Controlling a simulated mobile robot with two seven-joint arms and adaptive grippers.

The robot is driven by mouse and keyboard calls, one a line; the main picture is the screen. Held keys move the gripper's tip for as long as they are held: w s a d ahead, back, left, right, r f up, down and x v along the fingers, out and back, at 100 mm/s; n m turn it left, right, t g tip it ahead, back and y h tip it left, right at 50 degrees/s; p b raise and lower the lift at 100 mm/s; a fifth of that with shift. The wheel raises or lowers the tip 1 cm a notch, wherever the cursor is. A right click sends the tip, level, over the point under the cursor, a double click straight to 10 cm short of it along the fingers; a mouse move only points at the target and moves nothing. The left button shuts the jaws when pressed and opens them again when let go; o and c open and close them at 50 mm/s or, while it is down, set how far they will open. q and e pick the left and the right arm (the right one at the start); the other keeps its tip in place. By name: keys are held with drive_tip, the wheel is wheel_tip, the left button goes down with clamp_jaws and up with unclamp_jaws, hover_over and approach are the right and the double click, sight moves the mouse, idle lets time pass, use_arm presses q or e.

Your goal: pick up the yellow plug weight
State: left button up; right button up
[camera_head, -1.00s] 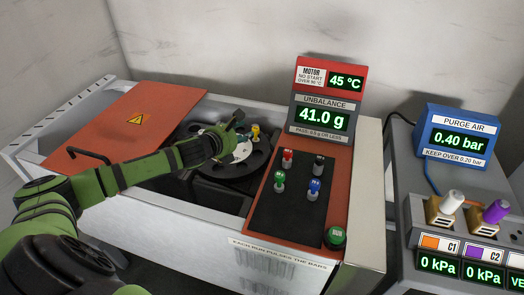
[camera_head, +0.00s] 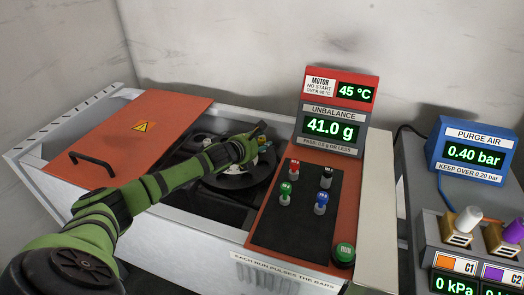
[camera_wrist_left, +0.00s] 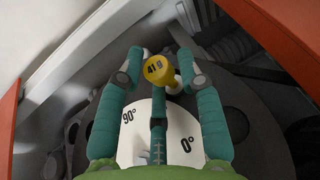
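The yellow plug weight (camera_wrist_left: 158,70), marked 41 g, stands on the dark round rotor (camera_wrist_left: 258,112) in the left wrist view. My left gripper (camera_wrist_left: 162,57) is open, with one teal finger on each side of the yellow plug near the fingertips. I cannot tell whether either finger touches it. In the head view my left gripper (camera_head: 258,132) is over the rotor (camera_head: 245,180) and largely hides the yellow plug. My right gripper is not in view.
An orange lid (camera_head: 130,140) lies left of the opening.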

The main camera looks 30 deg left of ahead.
use_arm(q)
clamp_jaws()
